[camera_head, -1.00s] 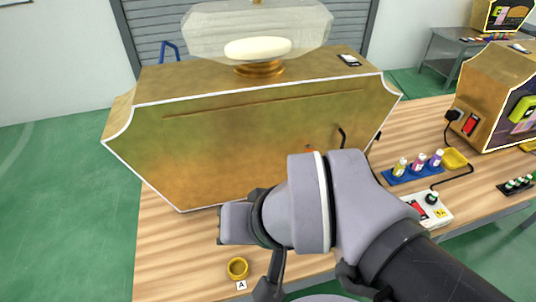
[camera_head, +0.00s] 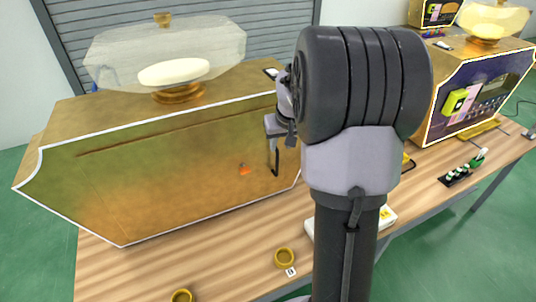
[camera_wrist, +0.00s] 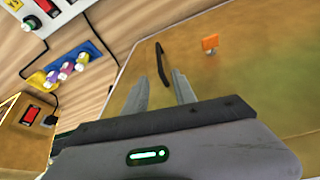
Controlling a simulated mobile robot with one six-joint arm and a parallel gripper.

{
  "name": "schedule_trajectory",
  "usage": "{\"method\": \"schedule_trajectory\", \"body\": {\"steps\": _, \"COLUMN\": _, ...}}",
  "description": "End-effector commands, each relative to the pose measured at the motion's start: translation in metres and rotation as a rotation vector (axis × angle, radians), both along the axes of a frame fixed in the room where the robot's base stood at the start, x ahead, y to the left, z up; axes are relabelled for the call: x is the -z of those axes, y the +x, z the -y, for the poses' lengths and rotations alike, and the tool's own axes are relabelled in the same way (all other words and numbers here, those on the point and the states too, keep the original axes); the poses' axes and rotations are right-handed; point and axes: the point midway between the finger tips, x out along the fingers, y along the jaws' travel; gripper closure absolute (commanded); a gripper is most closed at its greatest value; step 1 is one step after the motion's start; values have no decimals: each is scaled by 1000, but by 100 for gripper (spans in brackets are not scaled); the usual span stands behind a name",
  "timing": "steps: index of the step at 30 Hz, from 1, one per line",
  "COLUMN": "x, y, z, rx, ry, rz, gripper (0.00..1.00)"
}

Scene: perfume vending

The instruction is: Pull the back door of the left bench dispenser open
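The left bench dispenser (camera_head: 190,190) is a brass-coloured box with a white-edged back panel facing me. Its back door looks shut, with no visible gap. A black bar handle (camera_head: 275,162) stands at the panel's right side, and an orange tab (camera_head: 244,169) is left of it. My gripper (camera_head: 274,128) is at the right end of the panel, partly hidden behind my arm. In the wrist view my gripper (camera_wrist: 159,78) is open, its two fingers apart. The handle (camera_wrist: 163,65) shows just beyond and between the fingertips; contact cannot be told. The orange tab (camera_wrist: 210,43) is to its right.
A second dispenser (camera_head: 485,95) stands to the right on the wooden bench (camera_head: 220,255). Brass rings (camera_head: 284,258) lie at the bench's front edge. A blue rack of small bottles (camera_wrist: 75,62) and a white switch box (camera_wrist: 45,15) are near the gripper's left.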

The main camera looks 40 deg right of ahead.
Motion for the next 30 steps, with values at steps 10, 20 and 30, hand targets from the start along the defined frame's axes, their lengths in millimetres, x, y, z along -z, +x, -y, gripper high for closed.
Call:
{"method": "schedule_trajectory", "body": {"steps": 10, "x": 79, "y": 29, "z": 13, "rx": 1, "ry": 1, "rz": 1, "gripper": 67}}
{"method": "schedule_trajectory", "body": {"steps": 20, "x": 94, "y": 36, "z": 16, "rx": 1, "ry": 0, "rz": 1, "gripper": 67}}
{"method": "schedule_trajectory", "body": {"steps": 30, "x": 93, "y": 35, "z": 16, "rx": 1, "ry": 1, "rz": 1, "gripper": 100}}
